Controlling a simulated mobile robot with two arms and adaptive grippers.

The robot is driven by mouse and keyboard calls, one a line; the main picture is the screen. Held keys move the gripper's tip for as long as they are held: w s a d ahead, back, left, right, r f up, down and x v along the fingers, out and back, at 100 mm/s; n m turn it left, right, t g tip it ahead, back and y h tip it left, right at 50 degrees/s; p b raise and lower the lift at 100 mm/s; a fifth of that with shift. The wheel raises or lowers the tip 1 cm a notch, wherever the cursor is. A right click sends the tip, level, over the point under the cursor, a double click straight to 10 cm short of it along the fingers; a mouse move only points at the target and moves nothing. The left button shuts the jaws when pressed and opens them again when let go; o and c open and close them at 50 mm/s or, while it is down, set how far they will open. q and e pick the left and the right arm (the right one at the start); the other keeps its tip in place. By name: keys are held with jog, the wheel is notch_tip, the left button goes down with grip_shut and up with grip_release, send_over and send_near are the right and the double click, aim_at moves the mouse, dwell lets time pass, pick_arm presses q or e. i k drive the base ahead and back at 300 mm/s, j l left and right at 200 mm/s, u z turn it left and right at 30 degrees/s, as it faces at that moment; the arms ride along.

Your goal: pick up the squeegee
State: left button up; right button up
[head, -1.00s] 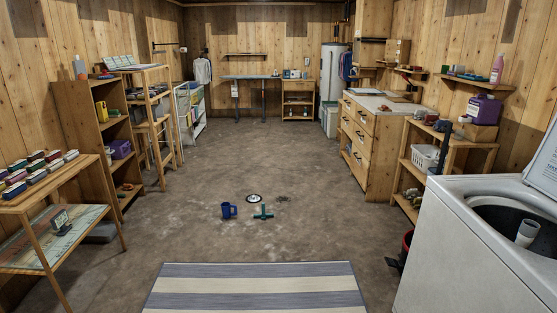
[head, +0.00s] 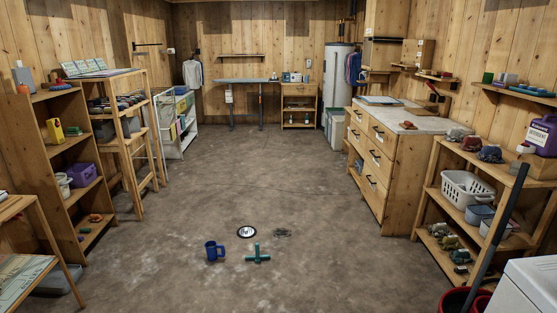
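A small teal T- or cross-shaped tool (head: 257,255), which looks like the squeegee, lies on the floor near the lower middle of the head view. A blue mug (head: 214,251) stands just left of it. A round white disc with a dark rim (head: 246,232) is on the floor just behind them. Neither of my grippers shows in the head view.
A washing machine corner (head: 530,290) and a red bucket (head: 463,300) with a long dark pole (head: 503,225) are at lower right. Shelves (head: 65,150) line the left. A drawer cabinet (head: 372,165) stands right. The middle floor is clear.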

aim_at(256, 258)
jog(key=i, duration=1.75)
